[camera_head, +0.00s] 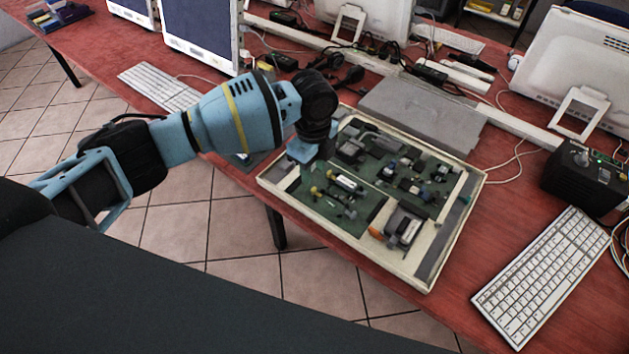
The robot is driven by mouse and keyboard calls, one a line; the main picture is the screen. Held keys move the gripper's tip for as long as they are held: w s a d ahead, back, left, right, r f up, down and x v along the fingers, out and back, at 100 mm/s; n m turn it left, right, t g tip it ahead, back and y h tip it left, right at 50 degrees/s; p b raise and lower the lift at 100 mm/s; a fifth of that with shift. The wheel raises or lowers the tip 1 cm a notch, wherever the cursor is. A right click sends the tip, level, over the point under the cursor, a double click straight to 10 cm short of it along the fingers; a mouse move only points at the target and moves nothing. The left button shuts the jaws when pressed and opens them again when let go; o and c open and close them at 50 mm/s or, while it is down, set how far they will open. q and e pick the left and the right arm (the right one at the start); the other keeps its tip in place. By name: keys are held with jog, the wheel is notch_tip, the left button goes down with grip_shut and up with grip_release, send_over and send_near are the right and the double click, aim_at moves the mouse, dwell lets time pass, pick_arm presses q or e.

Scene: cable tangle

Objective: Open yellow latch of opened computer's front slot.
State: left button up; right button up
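The opened computer (440,255) lies flat on the red table, a pale tray-like case with a green circuit board (345,222) inside. My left arm reaches in from the left. My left gripper (308,172) points down over the computer's left part, close to the board. Its fingers are small and partly merge with the parts behind, so I cannot tell whether they are open or touching anything. Small yellow pieces (315,191) show on the board just below and right of the gripper; I cannot tell which one is the latch or how it stands. My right gripper is not in view.
A grey panel (420,112) lies behind the computer. A white keyboard (543,277) lies to the right, near a black box (585,178). Monitors and cables crowd the back. Another keyboard (160,86) lies at the left. Bare table shows between the computer and the right keyboard.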

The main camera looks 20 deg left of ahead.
aim_at(314, 188)
pick_arm(q)
notch_tip(314, 188, down, 7)
jog(key=shift+r, duration=0.1)
dwell(0.4)
grip_shut()
